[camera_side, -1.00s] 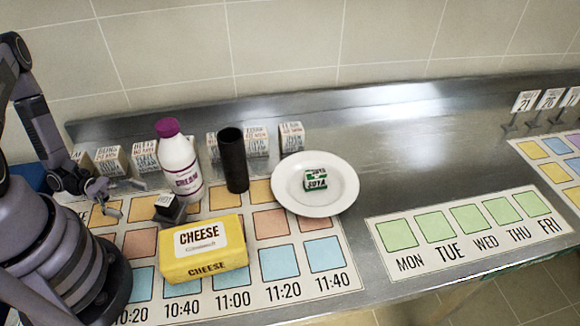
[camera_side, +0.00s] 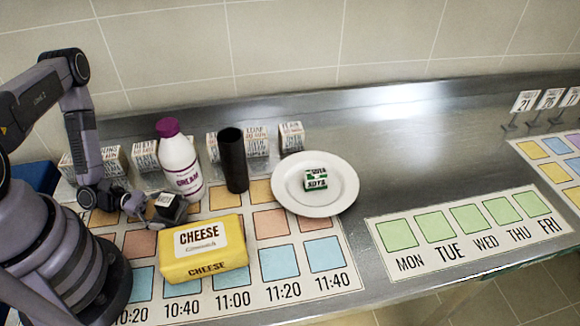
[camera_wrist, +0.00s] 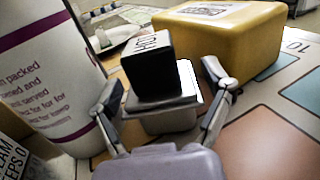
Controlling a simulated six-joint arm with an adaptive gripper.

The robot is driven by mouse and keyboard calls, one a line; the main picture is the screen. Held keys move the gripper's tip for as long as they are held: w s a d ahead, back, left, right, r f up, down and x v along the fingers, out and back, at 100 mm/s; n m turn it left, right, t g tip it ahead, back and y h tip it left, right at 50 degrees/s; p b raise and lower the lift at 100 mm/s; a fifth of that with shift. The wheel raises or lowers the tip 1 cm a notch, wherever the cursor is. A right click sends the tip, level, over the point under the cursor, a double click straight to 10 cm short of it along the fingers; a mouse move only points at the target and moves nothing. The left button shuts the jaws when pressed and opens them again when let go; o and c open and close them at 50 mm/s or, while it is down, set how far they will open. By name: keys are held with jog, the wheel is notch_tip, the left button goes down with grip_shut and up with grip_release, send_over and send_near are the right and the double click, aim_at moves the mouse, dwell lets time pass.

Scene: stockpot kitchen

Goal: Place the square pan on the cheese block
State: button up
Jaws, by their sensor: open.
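The square pan (camera_wrist: 165,118) is a small grey metal pan with a black block standing in it, marked with white letters. In the side view the pan (camera_side: 172,217) sits on the mat just behind the cheese block. The cheese block (camera_side: 203,252) is a large yellow slab with a white label, also seen in the wrist view (camera_wrist: 235,35). My gripper (camera_side: 140,208) is low at the pan's left side. In the wrist view my open gripper (camera_wrist: 163,100) has one finger on each side of the pan. Contact with the pan cannot be told.
A cream bottle (camera_side: 181,165) with a purple cap stands close behind the pan. A black cylinder (camera_side: 233,160) and a white plate (camera_side: 340,195) holding a green soya pack (camera_side: 316,178) are to the right. Small labelled boxes (camera_side: 292,137) line the back.

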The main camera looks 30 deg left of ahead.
jog(key=c, duration=1)
notch_tip(320, 180, up, 10)
jog(key=shift+d+f, duration=0.1)
jog(key=shift+f, duration=0.15)
jog(key=s+d+r+m+g+h, duration=0.15)
jog(key=d+r+m+g, duration=0.35)
jog(key=d, duration=0.6)
jog(key=shift+n+g, duration=0.3)
jog(key=shift+g, duration=0.6)
jog(key=f, duration=0.7)
jog(key=shift+s+d+f, duration=0.1)
jog(key=shift+s+d, duration=0.2)
jog(key=shift+d, duration=0.05)
